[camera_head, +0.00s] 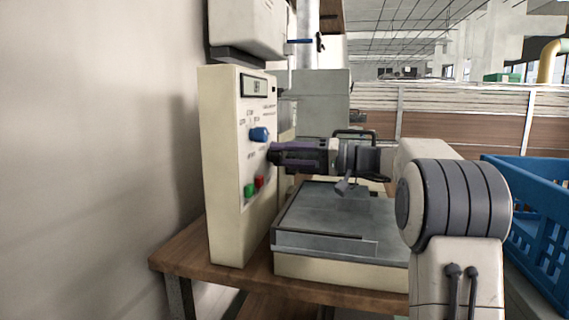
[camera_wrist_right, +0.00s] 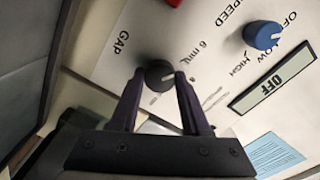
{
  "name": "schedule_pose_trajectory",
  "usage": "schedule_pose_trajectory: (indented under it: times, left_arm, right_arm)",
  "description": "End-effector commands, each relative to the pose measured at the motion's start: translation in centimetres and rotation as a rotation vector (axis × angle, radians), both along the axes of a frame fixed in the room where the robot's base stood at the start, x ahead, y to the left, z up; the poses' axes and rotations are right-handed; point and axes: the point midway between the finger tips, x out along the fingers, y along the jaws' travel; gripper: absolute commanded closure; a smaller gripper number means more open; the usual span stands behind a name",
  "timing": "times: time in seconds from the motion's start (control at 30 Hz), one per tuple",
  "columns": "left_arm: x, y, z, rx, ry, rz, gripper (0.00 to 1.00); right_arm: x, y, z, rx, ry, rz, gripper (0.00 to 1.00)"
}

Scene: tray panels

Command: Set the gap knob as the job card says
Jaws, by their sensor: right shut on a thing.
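The control panel (camera_head: 227,170) stands upright at the left of the machine. In the right wrist view the dark gap knob (camera_wrist_right: 157,71) sits between the fingertips of my right gripper (camera_wrist_right: 159,79), beside the GAP label and a "6 mm" mark. A pale pointer line shows on the knob. My right gripper (camera_head: 273,154) is shut on this knob, which it hides in the head view. The blue speed knob (camera_wrist_right: 262,36) is apart from the fingers. The display (camera_wrist_right: 272,78) reads OFF. A light blue printed card (camera_wrist_right: 273,156) may be the job card; its text is too small to read.
Green (camera_head: 249,190) and red (camera_head: 259,182) buttons sit on the panel below my gripper. The machine's flat grey bed (camera_head: 325,238) lies under my right wrist on a wooden table (camera_head: 180,259). A blue crate (camera_head: 535,190) stands at the right.

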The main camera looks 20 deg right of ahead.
Motion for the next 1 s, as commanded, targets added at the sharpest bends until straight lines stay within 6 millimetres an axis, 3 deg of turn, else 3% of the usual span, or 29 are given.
schedule_pose_trajectory:
  times: [0.43, 0.47, 0.53, 0.87, 1.0]
  left_arm:
    - [0.0, 0.0, -0.2, 0.000, 0.000, 0.000, 0.50]
    - [0.0, 0.0, -0.2, 0.000, 0.000, 0.000, 0.50]
    - [0.0, 0.0, -0.2, 0.000, 0.000, 0.000, 0.50]
    - [0.0, 0.0, -0.1, 0.000, 0.000, 0.000, 0.50]
    - [0.0, 0.0, 0.2, 0.000, 0.000, 0.000, 0.50]
  right_arm:
    - [0.0, 0.0, 0.0, -0.007, -0.007, 0.000, 1.00]
    - [0.0, 0.0, 0.0, -0.007, -0.007, 0.000, 0.49]
    - [0.0, 0.0, 0.0, -0.007, -0.007, 0.000, 0.23]
    - [-0.1, -0.1, 0.0, -0.006, -0.007, -0.001, 0.23]
    - [-0.7, -1.2, 0.1, -0.006, -0.007, -0.003, 0.23]
